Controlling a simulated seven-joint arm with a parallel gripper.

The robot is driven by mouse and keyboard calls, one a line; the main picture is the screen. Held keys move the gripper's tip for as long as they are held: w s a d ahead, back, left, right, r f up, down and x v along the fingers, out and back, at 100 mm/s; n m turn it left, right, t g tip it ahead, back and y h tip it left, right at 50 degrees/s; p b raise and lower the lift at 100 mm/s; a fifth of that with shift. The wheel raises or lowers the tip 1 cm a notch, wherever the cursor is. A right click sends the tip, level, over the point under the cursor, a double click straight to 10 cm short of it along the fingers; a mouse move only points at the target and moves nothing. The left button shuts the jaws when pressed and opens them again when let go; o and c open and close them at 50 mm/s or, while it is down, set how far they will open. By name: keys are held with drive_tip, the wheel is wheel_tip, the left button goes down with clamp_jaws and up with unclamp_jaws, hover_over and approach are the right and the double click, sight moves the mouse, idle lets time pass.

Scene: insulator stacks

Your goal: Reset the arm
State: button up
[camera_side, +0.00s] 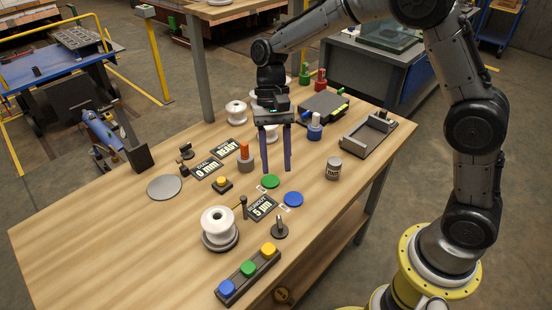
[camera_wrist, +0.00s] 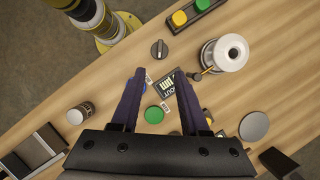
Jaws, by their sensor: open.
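My gripper (camera_side: 277,150) hangs above the middle of the wooden table, its two dark purple fingers pointing down and spread apart with nothing between them. In the wrist view my gripper (camera_wrist: 158,88) is open, with a green disc (camera_wrist: 154,115) and a black label plate (camera_wrist: 168,85) seen on the table below and between the fingers. In the side view the green disc (camera_side: 270,181) and a blue disc (camera_side: 293,199) lie flat just in front of the fingers. My arm reaches in from the right.
White insulators on a round base (camera_side: 218,226) stand at the front. A three-button box (camera_side: 248,272) lies near the front edge. The table's left end is clear.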

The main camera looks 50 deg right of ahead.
drive_tip(key=s+d+r+n+t, duration=0.1)
drive_tip(key=s+d+r+t, duration=0.1)
drive_tip(key=s+r, duration=0.3)
drive_tip(key=s+d+r+t, duration=0.2)
drive_tip(key=s+r, duration=0.1)
drive_tip(key=r, duration=0.5)
drive_tip(key=s+d+f+n+t+h, duration=0.1)
drive_tip(key=s+d+n+t, duration=0.1)
drive_tip(key=s, duration=0.4)
drive_tip(key=s+d+f+n+t+h, duration=0.1)
drive_tip(key=s+d+n+t, duration=0.2)
drive_tip(key=s, duration=0.3)
drive_tip(key=shift+s+d+f+n+h, duration=0.3)
drive_tip(key=shift+s+d+n+h, duration=0.1)
drive_tip(key=shift+n, duration=0.5)
